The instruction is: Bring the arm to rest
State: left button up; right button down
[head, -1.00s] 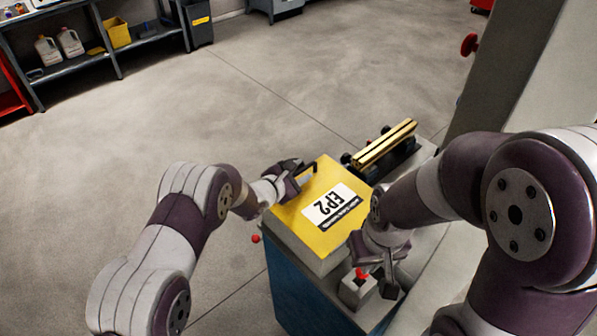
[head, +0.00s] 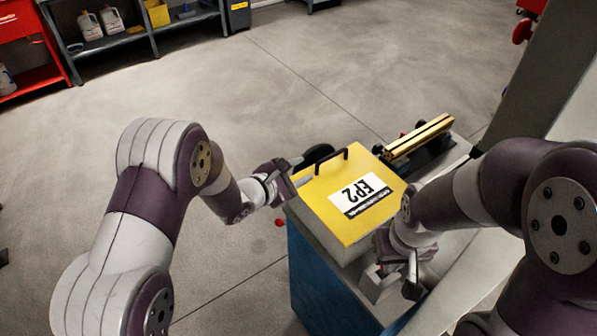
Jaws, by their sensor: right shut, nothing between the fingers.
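My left gripper (head: 284,181) is just off the left edge of the yellow box lid marked EP2 (head: 322,213), near its black handle (head: 319,168). Whether its fingers are open or shut is too small to tell. My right gripper (head: 396,284) points down at the near right side of the yellow box, over a small grey block (head: 374,286). It is shut with nothing in it, and it partly hides the block.
The box stands on a blue cabinet (head: 318,275). A brass bar on a black holder (head: 420,137) lies behind it. A grey post (head: 540,85) rises at right. Shelves with jugs (head: 110,45) stand far left. The floor between is clear.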

pick_arm(q)
jog(key=shift+a, duration=0.1)
jog(key=s+a+m+g+y, duration=0.2)
jog(key=s+a+m+y, duration=0.25)
jog(key=a, duration=0.35)
jog(key=s+a+m+g+y, duration=0.1)
jog(key=s+a+m+y, duration=0.25)
jog(key=a+m, duration=0.3)
jog(key=s+a+m+g+y, duration=0.1)
jog(key=s+a+m+g, duration=0.1)
jog(key=s, duration=0.6)
jog(key=s+a+r+m+g, duration=0.1)
jog(key=s+a+m+g, duration=0.2)
jog(key=s+m, duration=0.4)
jog(key=shift+s+r+g+y+b, duration=0.2)
jog(key=shift+s+g+y+b, duration=0.15)
jog(key=shift+s, duration=0.45)
